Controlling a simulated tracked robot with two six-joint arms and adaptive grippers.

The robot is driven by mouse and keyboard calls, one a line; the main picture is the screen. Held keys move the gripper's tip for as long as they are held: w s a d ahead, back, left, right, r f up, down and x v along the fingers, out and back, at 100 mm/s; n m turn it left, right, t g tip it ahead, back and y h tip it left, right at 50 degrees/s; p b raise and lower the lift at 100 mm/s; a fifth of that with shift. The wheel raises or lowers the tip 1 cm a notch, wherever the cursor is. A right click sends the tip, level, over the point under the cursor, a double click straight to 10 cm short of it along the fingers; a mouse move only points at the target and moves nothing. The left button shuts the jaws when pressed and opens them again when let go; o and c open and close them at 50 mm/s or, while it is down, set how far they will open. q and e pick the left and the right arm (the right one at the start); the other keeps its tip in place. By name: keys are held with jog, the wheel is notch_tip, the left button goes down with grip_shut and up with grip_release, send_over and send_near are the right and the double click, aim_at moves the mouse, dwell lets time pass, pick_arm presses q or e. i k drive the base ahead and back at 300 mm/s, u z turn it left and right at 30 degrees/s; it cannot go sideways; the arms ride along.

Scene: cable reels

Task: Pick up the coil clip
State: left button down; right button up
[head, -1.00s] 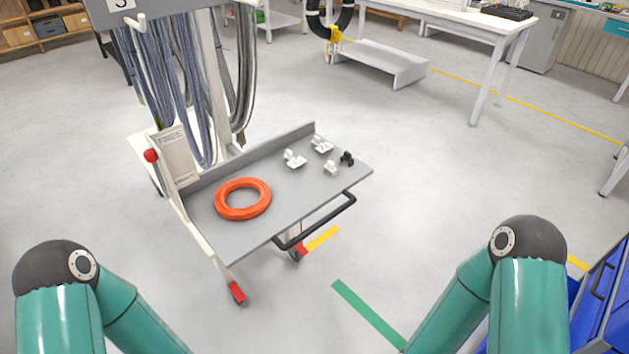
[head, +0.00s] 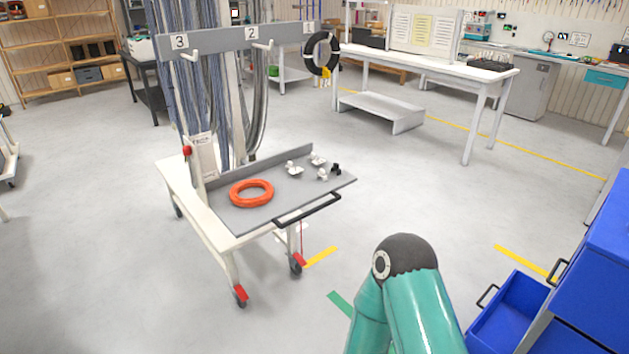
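Three small white clip-like pieces (head: 294,168) and a small black piece (head: 336,169) lie on the grey top of a wheeled cart (head: 285,205), near its back right corner. They are too small to tell which one is the coil clip. An orange ring-shaped coil (head: 252,193) lies flat on the same top, to their left. The elbow of one of my arms shows at the bottom right, apart from the cart. Neither of my grippers is in view.
The cart has a black handle (head: 308,208) and a rack with hooks and hanging cables behind. A blue drawer cabinet (head: 590,270) with an open drawer (head: 507,312) stands at the right. A white workbench (head: 430,62) stands at the back.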

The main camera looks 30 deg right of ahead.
aim_at(321, 173)
jog(key=u, duration=0.3)
jog(key=i, duration=1.3)
jog(key=z, duration=0.8)
